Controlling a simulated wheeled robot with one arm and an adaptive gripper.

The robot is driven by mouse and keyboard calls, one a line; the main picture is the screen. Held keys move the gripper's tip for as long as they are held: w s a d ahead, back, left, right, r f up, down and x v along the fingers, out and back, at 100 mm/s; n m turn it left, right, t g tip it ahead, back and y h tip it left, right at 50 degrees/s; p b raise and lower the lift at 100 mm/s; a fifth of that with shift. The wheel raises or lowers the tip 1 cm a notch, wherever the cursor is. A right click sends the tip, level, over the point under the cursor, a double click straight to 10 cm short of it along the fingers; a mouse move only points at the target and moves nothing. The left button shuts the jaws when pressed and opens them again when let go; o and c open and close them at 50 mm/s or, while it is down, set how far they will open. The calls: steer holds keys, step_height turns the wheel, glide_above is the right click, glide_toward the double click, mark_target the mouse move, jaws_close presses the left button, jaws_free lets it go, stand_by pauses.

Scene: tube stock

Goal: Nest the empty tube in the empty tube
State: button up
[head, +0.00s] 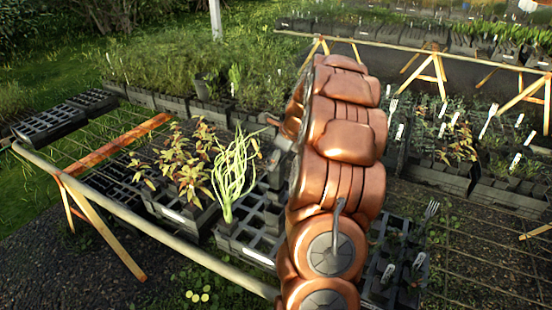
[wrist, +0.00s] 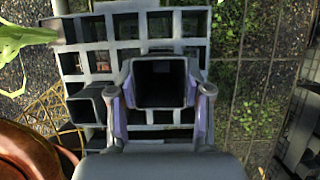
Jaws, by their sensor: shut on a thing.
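My gripper (wrist: 160,98) is shut on an empty dark square tube (wrist: 162,80), with one finger on each side of it. The held tube's open mouth faces the wrist camera. It is over a grey tray of square cells (wrist: 97,62); I cannot tell how far its lower end is from the tray. Another dark square tube (wrist: 84,108) stands at the left of the tray in the wrist view, apart from the held one, and its mouth looks empty. In the head view my copper-coloured arm hides the held tube and much of the tray.
A leafy green plant (head: 232,175) stands in the tray left of my arm, with reddish plants (head: 190,165) beside it. A wooden rail (head: 150,222) runs along the front left. More trays of seedlings lie behind and to the right (head: 490,170).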

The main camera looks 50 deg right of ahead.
mark_target(276, 177)
steer(key=shift+f, duration=0.25)
stand_by(0.3)
steer(key=shift+f, duration=3.05)
steer(key=shift+f, duration=0.35)
steer(key=o, duration=0.8)
steer(key=shift+o, duration=0.2)
steer(key=v, duration=1.2)
steer(key=shift+r, duration=0.1)
